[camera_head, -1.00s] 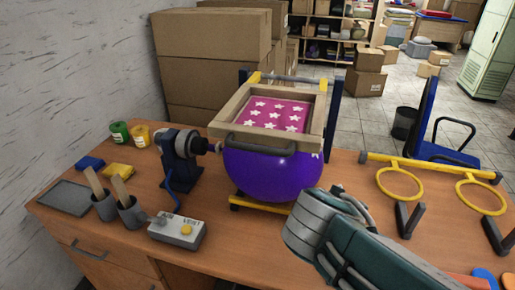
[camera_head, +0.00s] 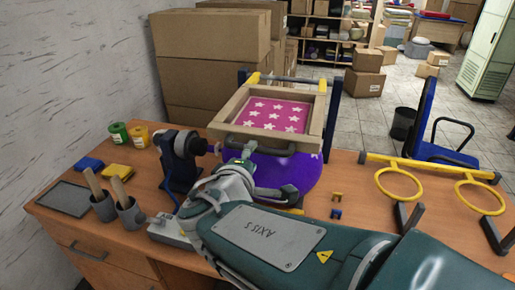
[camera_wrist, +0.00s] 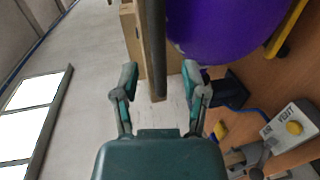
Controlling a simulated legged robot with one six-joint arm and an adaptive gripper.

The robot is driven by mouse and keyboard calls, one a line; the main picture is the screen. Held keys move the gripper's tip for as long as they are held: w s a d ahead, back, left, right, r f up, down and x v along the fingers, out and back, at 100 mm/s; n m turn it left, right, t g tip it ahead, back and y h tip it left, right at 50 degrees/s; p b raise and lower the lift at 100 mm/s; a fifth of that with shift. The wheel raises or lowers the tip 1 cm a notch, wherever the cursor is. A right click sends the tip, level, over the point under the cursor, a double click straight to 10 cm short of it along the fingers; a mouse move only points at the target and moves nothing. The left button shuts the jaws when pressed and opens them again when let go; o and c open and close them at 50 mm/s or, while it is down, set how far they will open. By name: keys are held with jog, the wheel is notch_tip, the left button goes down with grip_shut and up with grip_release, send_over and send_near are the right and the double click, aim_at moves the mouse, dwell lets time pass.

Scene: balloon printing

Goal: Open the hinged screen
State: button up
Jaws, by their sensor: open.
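The hinged screen is a wooden frame (camera_head: 316,128) around a pink sheet with white stars. It lies flat, lowered over a purple balloon (camera_head: 300,172). Its dark bar handle (camera_head: 275,151) is on the near side. My gripper (camera_head: 247,155) is at the handle, partly hiding the handle and the balloon. In the wrist view, my gripper (camera_wrist: 160,78) is open, its two fingers apart. A dark bar (camera_wrist: 155,50), apparently the handle, runs through the gap between them. I cannot tell whether either finger touches it. The balloon (camera_wrist: 225,25) is beside the right finger.
A dark machine (camera_head: 181,160) stands left of the balloon. The control box (camera_head: 165,232) is mostly hidden by my arm; its yellow button (camera_wrist: 294,128) shows in the wrist view. Cups with brushes (camera_head: 103,208) stand at left, a yellow ring rack (camera_head: 400,185) at right. Boxes (camera_head: 210,35) are behind.

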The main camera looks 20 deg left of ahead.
aim_at(256, 152)
jog(key=w, duration=0.2)
jog(key=w+f, duration=0.1)
jog(key=w, duration=0.1)
jog(key=shift+w, duration=0.1)
grip_shut()
